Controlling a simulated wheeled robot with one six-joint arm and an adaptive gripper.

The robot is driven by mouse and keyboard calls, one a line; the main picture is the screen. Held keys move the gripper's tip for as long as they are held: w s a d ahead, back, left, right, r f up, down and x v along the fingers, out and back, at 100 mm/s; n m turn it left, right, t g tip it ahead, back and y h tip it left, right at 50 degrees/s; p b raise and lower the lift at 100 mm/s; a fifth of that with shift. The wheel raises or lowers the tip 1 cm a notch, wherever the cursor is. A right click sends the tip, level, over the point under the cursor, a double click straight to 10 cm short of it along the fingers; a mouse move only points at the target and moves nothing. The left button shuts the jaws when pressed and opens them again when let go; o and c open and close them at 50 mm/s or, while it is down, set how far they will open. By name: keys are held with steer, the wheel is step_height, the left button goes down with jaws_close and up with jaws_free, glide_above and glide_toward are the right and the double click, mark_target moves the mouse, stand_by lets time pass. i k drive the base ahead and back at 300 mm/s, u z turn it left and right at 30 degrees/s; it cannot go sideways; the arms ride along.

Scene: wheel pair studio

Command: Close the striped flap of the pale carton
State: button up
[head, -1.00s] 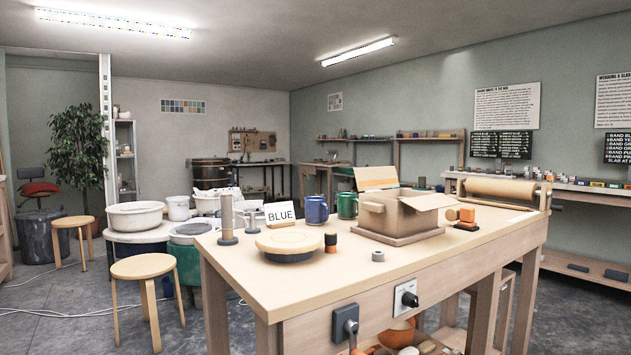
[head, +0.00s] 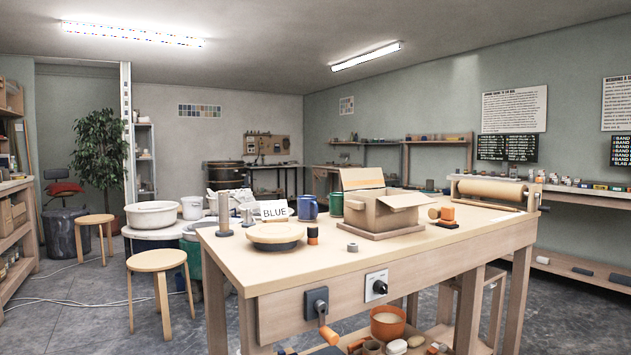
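The pale carton (head: 372,212) stands open on a tray on the worktable, toward its far right part. One flap (head: 362,179) stands raised at the back, with an orange-tan panel on it. Another flap (head: 404,200) sticks out to the right side, plain and pale. Stripes cannot be made out on either flap at this distance. My gripper is not in view.
Stools (head: 156,262) stand left; grey floor is open there.

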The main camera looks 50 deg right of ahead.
mark_target(355, 179)
steer(key=u, duration=0.05)
steer(key=i, duration=3.85)
steer(key=z, duration=2.3)
steer(key=i, duration=0.8)
steer(key=u, duration=0.05)
